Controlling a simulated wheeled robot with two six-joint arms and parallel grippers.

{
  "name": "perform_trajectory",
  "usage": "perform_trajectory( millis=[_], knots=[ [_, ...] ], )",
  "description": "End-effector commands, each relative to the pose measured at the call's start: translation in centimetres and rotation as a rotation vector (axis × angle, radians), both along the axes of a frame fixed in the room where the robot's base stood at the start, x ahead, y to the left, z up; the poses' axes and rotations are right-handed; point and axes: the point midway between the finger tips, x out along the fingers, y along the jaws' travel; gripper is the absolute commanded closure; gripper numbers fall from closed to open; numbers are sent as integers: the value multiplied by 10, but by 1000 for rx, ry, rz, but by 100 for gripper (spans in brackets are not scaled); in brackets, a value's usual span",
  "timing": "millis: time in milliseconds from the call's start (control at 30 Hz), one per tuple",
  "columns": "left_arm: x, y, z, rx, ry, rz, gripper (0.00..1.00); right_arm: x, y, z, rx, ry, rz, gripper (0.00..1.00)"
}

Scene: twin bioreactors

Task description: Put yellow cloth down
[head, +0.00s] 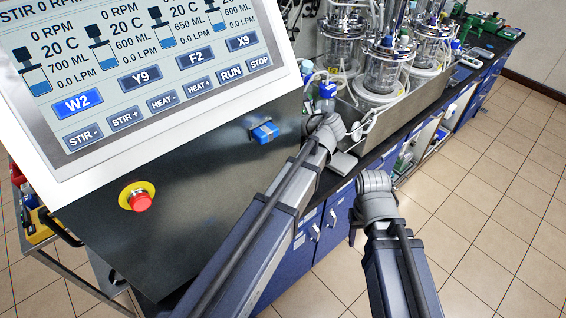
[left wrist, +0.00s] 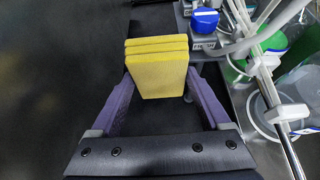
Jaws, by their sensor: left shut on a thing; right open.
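The yellow cloth (left wrist: 157,78) is a thick folded block with several layers, seen in the left wrist view. My left gripper (left wrist: 160,70) is shut on it, with one purple finger on each side. A dark flat surface lies below; I cannot tell if the cloth touches it. In the head view the cloth and left fingers are hidden behind my left wrist beside the bench. My right gripper (head: 356,228) is open, partly hidden behind my right wrist, in front of the blue cabinets and away from the cloth.
Glass bioreactor vessels (head: 386,68) stand in a metal tray (head: 398,100) right of my left wrist. A control panel (head: 150,75) with a red stop button (head: 140,201) fills the left. The dark surface left of the cloth is clear.

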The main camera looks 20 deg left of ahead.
Motion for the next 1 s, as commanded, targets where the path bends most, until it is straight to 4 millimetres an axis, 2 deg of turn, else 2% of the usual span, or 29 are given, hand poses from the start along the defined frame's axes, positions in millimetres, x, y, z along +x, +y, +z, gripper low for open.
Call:
perform_trajectory(
  millis=[33, 400, 767, 1000],
  knots=[
    [0, 0, -19, 0, 0, 0, 65, 0, 0, -19, 0, 0, 0, 50],
    [0, 0, -81, 0, 0, 0, 65, 0, 0, -81, 0, 0, 0, 50],
    [0, 0, -91, 0, 0, 0, 65, 0, 0, -91, 0, 0, 0, 50],
    [0, 0, -121, 0, 0, 0, 65, 0, 0, -121, 0, 0, 0, 50]
  ],
)
